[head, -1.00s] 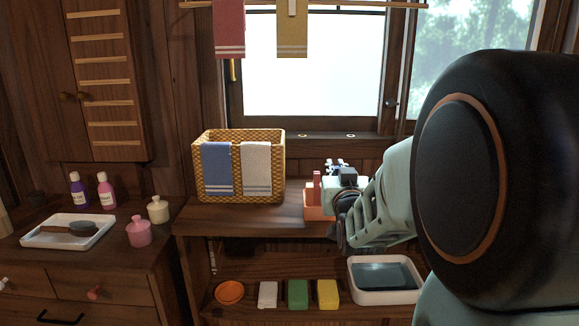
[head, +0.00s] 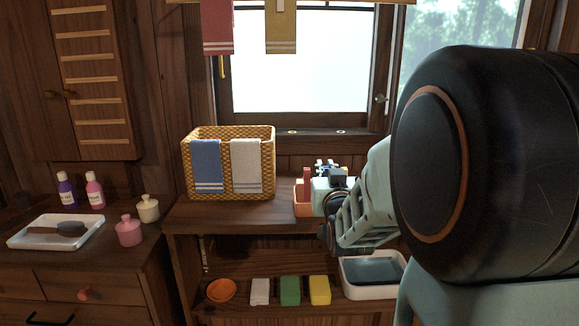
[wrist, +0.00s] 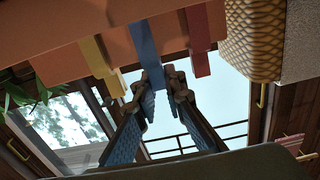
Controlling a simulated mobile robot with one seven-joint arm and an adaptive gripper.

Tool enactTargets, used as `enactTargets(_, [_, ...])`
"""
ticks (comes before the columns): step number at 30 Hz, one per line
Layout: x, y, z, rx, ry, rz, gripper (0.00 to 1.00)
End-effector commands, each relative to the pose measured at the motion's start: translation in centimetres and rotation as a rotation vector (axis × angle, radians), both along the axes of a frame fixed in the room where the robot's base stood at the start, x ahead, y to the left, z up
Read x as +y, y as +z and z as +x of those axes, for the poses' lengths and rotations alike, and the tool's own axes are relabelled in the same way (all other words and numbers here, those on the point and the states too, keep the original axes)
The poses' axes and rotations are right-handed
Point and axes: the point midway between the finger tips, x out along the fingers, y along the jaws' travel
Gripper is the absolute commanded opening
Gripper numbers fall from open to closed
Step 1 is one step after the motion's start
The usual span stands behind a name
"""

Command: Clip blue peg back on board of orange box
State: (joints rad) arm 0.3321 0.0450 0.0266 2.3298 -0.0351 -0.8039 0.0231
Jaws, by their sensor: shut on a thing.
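The orange box (head: 302,203) stands at the right end of the wooden bench top, partly hidden by my gripper (head: 333,205). In the wrist view, the orange box's board (wrist: 60,50) crosses the top of the picture. A yellow peg (wrist: 98,62) and a red peg (wrist: 198,45) sit along its edge. The blue peg (wrist: 143,42) is between them, overlapping the board in this view. My gripper (wrist: 160,84) is shut on the lower end of the blue peg. I cannot tell whether the peg grips the board or is only in front of it.
A wicker basket (head: 268,165) with towels stands left of the box. The shelf below holds an orange dish (head: 221,291), several coloured blocks (head: 290,290) and a white basin (head: 345,284). A side cabinet at left carries a tray (head: 30,240), bottles and jars.

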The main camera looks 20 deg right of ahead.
Motion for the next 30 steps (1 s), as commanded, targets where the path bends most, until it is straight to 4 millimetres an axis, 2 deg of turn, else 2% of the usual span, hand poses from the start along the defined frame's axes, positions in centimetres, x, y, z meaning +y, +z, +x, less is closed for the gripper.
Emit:
enactTargets(8, [0.0,-0.01,0.0,0.0,0.0,0.0,0.0])
enactTargets(9, [0.0,-0.01,0.0,0.0,0.0,0.0,0.14])
enactTargets(13, [0.0,-0.01,0.0,0.0,0.0,0.0,0.29])
enactTargets(20, [-0.01,-0.04,-0.01,0.001,0.0,0.0,0.31])
enactTargets(24, [-0.01,-0.04,0.0,0.001,0.0,0.0,0.47])
enactTargets(30, [-0.01,-0.03,0.0,0.0,0.0,0.0,0.48])
